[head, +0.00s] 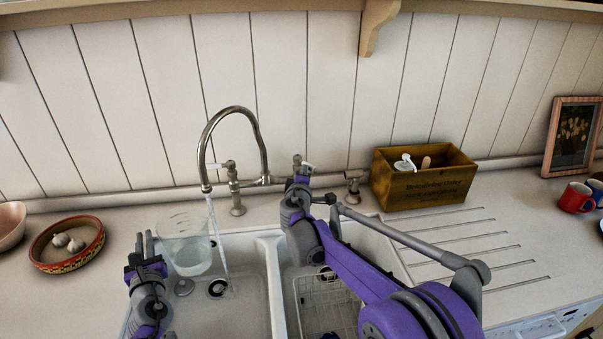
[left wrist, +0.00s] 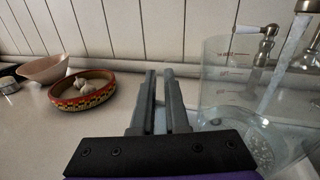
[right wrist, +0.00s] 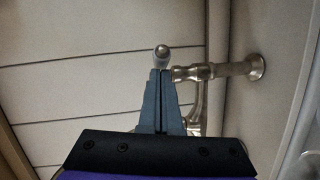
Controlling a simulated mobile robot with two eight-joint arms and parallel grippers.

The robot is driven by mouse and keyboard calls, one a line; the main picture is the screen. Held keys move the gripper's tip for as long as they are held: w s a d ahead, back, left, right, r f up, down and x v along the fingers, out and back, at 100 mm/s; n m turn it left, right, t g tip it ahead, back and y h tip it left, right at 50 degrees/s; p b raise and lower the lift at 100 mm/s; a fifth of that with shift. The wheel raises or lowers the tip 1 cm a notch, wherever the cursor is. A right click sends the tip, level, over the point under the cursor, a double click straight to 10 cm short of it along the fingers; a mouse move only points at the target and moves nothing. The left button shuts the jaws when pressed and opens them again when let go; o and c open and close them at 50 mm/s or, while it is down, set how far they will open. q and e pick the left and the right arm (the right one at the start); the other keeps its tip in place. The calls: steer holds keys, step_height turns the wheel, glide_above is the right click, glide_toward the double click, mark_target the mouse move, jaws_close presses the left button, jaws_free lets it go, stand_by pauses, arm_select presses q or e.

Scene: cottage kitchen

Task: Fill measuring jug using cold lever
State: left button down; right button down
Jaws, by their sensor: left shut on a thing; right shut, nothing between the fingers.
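The clear measuring jug (head: 186,250) is upright over the left sink basin, with what looks like some water low inside. It also shows in the left wrist view (left wrist: 222,75). My left gripper (head: 146,243) is shut on the jug's handle side; the handle is mostly hidden. Water (head: 217,236) runs from the curved tap (head: 235,110), appearing to pass just right of the jug toward the drain. My right gripper (head: 298,184) is shut and empty by the tap's right lever (head: 303,166). In the right wrist view the lever's round end (right wrist: 162,52) is just beyond the fingertips; contact is unclear.
The tap's left lever (head: 222,165) has a pale handle. A wire rack (head: 325,300) is in the right basin. A wooden box (head: 420,180) stands behind the ridged drainer. A patterned bowl with garlic (head: 66,262) is left of the sink. Red mug (head: 576,198) at far right.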

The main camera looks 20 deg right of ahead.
mark_target(315, 169)
steer(key=d+n+t+y, duration=0.1)
steer(key=d+y, duration=0.1)
steer(key=shift+d+r+n, duration=0.1)
steer(key=shift+d+n, duration=0.2)
steer(key=shift+n, duration=0.1)
steer(key=n+y, duration=0.1)
steer(key=d+n+y, duration=0.1)
steer(key=y, duration=0.1)
steer(key=shift+w+t, duration=0.1)
steer(key=shift+t, duration=0.2)
steer(key=shift+w+d+n+g+y, duration=0.15)
steer(key=shift+w+d+n+y, duration=0.3)
steer(key=shift+d+n+y, duration=0.5)
steer(key=shift+w+d+n+g+y, duration=0.1)
steer(key=shift+w+d+n+y, duration=0.45)
steer(key=shift+y, duration=0.85)
steer(key=shift+w+d+n+g+y, duration=0.15)
steer(key=shift+w+d+n+y, duration=0.3)
steer(key=shift+n+y, duration=0.6)
steer(key=shift+d, duration=0.1)
steer(key=shift+s, duration=0.1)
